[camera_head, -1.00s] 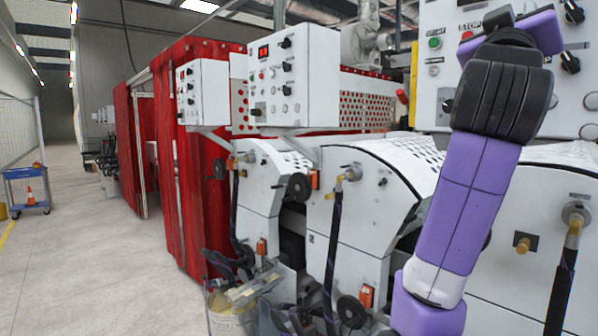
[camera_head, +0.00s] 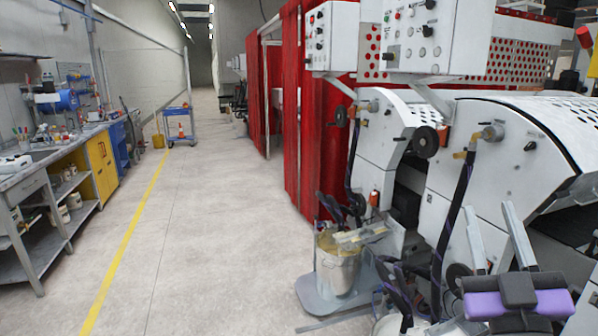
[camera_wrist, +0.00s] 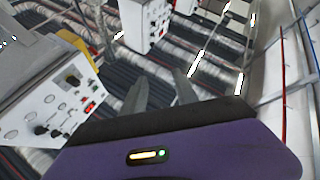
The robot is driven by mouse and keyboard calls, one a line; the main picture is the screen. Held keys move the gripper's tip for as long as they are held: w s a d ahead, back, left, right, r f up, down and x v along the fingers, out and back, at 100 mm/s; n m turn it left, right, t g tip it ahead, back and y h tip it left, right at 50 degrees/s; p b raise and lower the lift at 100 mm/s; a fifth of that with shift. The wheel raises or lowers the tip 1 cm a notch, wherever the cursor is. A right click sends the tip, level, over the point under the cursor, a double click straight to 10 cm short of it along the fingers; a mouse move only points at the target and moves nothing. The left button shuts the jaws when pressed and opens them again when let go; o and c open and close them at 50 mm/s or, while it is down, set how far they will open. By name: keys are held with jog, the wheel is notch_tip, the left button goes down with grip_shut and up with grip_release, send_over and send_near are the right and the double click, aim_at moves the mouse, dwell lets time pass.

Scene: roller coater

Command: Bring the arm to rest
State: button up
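My gripper (camera_head: 489,214) is low at the right edge area of the head view, in front of the coater machine. Its two grey fingers point up and stand apart with nothing between them. The purple and black wrist body shows below the fingers. In the wrist view the fingers (camera_wrist: 161,80) are also apart and empty. Most of the rest of my arm is out of view.
White coater housings (camera_head: 500,180) and control boxes (camera_head: 425,40) stand close on the right. A bucket (camera_head: 338,265) on a base is ahead, beside red curtains (camera_head: 310,130). A workbench (camera_head: 35,165) lines the left. Floor between is clear; a blue cart (camera_head: 180,125) stands farther off.

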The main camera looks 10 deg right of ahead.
jog(key=s+a+f+y, duration=0.35)
jog(key=a+f, duration=0.25)
jog(key=f, duration=0.4)
jog(key=s+a+f+g+y, duration=0.2)
jog(key=s+a+f+g, duration=0.2)
jog(key=s+f, duration=0.7)
jog(key=s+a+f+g+y+b, duration=0.1)
jog(key=s+a+f+g+y, duration=0.2)
jog(key=s+f, duration=0.7)
jog(key=s+a+g, duration=0.1)
jog(key=s+a, duration=0.1)
jog(key=s, duration=0.3)
jog(key=shift+s+a+f, duration=0.25)
jog(key=shift+a+f, duration=0.05)
jog(key=shift+f, duration=0.05)
